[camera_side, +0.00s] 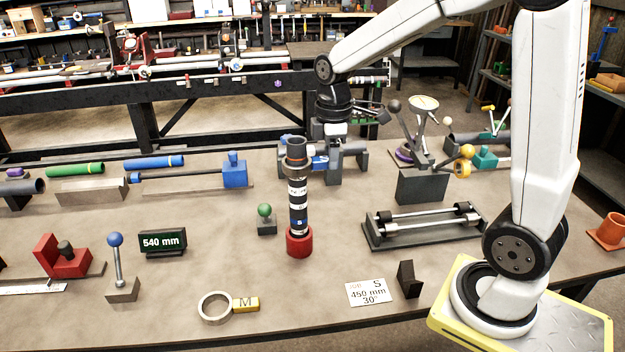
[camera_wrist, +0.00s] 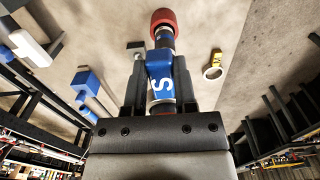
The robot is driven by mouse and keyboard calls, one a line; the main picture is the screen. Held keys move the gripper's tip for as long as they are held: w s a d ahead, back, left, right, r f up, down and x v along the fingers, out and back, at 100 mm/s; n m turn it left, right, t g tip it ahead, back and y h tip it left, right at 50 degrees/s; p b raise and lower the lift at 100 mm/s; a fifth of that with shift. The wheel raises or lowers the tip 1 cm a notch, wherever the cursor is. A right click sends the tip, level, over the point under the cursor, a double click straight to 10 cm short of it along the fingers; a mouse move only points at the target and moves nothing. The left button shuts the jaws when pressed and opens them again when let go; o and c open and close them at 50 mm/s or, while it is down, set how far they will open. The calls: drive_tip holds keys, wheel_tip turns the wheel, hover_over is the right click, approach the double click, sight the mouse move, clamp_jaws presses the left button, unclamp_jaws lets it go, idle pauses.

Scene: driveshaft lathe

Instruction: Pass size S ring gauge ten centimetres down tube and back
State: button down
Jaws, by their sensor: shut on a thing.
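A dark tube (camera_side: 299,216) with white bands stands upright in a red round base (camera_side: 299,243) in the side view. In the wrist view the red base (camera_wrist: 165,17) is at the top. My gripper (camera_side: 326,162) is beside the tube's upper part, shut on the blue handle (camera_side: 320,162) of the size S ring gauge. The white S shows on the blue handle (camera_wrist: 160,84) between the fingers in the wrist view. The gauge's ring appears to be at the tube's upper part; whether it encircles the tube is hard to tell.
The M ring gauge (camera_side: 215,307) lies at the front. A card reading S, 450 mm, 30° (camera_side: 367,292) and a black wedge (camera_side: 408,279) lie front right. A green-knobbed block (camera_side: 266,221) stands close left of the tube. A roller stand (camera_side: 424,226) is to the right.

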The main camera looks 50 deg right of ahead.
drive_tip(key=shift+f, duration=1.6)
idle(1.0)
drive_tip(key=shift+r, duration=0.25)
drive_tip(key=shift+r, duration=0.7)
drive_tip(key=shift+r, duration=0.35)
drive_tip(key=shift+r, duration=0.35)
drive_tip(key=shift+r, duration=0.35)
drive_tip(key=shift+r, duration=0.7)
drive_tip(key=shift+r, duration=0.35)
drive_tip(key=shift+r, duration=1.05)
